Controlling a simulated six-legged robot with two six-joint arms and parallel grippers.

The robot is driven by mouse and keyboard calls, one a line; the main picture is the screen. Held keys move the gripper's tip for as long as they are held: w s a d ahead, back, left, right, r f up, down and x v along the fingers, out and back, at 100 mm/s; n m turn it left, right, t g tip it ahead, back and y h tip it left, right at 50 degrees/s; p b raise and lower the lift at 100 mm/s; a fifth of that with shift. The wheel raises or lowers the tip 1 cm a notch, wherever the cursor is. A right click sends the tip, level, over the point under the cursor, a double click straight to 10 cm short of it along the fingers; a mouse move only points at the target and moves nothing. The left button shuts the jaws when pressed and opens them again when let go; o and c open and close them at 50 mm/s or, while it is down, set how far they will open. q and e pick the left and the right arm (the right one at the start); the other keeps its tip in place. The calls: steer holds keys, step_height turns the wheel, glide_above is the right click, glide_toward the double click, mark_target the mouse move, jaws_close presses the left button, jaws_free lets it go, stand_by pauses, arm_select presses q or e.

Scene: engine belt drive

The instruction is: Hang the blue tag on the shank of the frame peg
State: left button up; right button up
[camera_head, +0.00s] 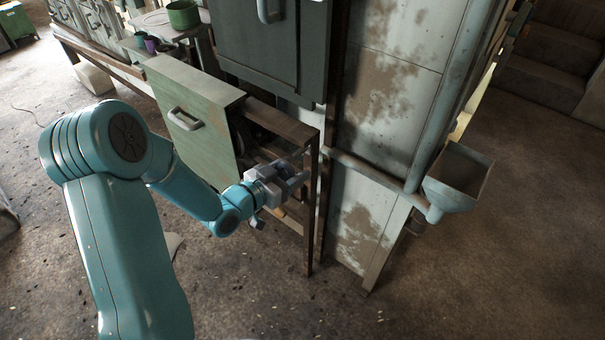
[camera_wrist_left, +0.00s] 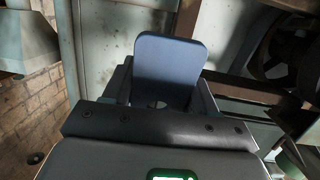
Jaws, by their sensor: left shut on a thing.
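The blue tag (camera_wrist_left: 168,68) is a flat plate with rounded corners, standing up between the fingers of my left gripper (camera_wrist_left: 160,100) in the left wrist view. A small round opening shows low on the tag near the gripper body. In the head view my left gripper (camera_head: 290,180) is shut on the tag, in front of the open side of the dark frame beside the green panel. The tag itself is hard to make out there. I cannot make out the frame peg in either view. My right gripper is not in view.
A green panel with a handle (camera_head: 190,105) stands left of the gripper. A rusty post (camera_head: 312,205) and a stained pale wall (camera_head: 360,200) are close on its right. A grey funnel box (camera_head: 455,185) sits farther right. A dark pulley wheel (camera_wrist_left: 290,52) shows in the wrist view.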

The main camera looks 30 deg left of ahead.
mark_target(307, 151)
arm_select(q)
steer(key=shift+s+a+f+y+b, duration=0.25)
steer(key=shift+s+a+y+b, duration=0.1)
steer(key=shift+s+a, duration=0.25)
steer(key=shift+s+a+f+n+y, duration=0.2)
steer(key=shift+a+f+n, duration=0.25)
steer(key=shift+a, duration=0.3)
steer(key=shift+w+d+r, duration=0.1)
steer(key=shift+w, duration=0.1)
steer(key=shift+r+p+x, duration=0.2)
steer(key=shift+p+x, duration=0.1)
steer(key=shift+x, duration=1.2)
steer(key=shift+r+p+x, duration=0.2)
steer(key=shift+p+x, duration=0.1)
steer(key=shift+x, duration=1.2)
steer(key=shift+r+p+x, duration=0.15)
steer(key=shift+p+x, duration=0.15)
steer(key=shift+x, duration=1.2)
steer(key=shift+w+f+b, duration=0.3)
steer(key=shift+w+b, duration=0.05)
steer(key=shift+b, duration=0.2)
steer(key=shift+w+r+b, duration=0.15)
steer(key=shift+w+b, duration=0.15)
steer(key=shift+b, duration=0.1)
